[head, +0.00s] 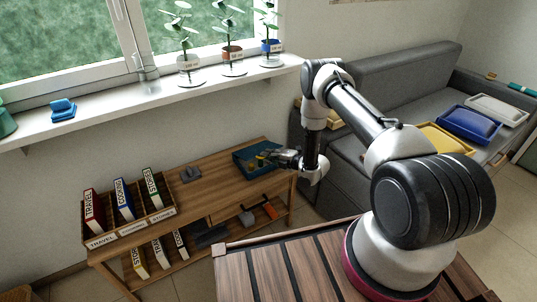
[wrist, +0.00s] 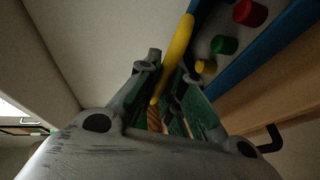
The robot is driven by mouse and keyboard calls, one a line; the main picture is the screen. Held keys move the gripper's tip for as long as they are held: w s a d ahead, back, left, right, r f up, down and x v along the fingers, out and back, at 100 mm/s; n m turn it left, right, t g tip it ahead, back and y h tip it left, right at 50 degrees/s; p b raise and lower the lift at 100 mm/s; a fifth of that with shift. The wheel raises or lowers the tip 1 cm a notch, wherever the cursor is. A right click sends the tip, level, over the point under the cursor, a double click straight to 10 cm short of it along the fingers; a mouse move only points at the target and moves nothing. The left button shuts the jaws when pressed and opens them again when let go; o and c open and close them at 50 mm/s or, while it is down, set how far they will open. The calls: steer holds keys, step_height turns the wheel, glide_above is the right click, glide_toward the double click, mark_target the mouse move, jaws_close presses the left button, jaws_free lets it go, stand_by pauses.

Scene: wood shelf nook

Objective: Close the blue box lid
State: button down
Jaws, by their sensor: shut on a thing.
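The blue box (head: 243,167) stands on the right end of the wooden shelf unit's top. It is open, and its rim shows at the right of the wrist view (wrist: 262,52). Red (wrist: 243,12), green (wrist: 224,44) and yellow (wrist: 204,66) pieces lie inside. My gripper (head: 275,158) is at the box's right side. In the wrist view my gripper (wrist: 172,98) is shut on a long yellow bar (wrist: 178,52) beside the box's rim. I cannot tell whether the bar belongs to the lid; the lid itself is not clearly seen.
A wooden rack (head: 130,228) with binders stands on the left of the shelf top. A small grey object (head: 190,175) lies between it and the box. The windowsill (head: 150,98) with plants runs above. A grey sofa (head: 400,85) with trays stands at right.

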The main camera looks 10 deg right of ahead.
steer(key=f, duration=0.2)
steer(key=s+f, duration=0.1)
steer(key=f, duration=0.4)
steer(key=shift+s+d, duration=0.3)
steer(key=shift+s, duration=0.1)
steer(key=shift+f, duration=0.95)
steer(key=c, duration=1.5)
jaws_free()
steer(key=shift+f, duration=0.1)
steer(key=v, duration=1.2)
steer(key=shift+s+f, duration=0.15)
steer(key=shift+f, duration=0.05)
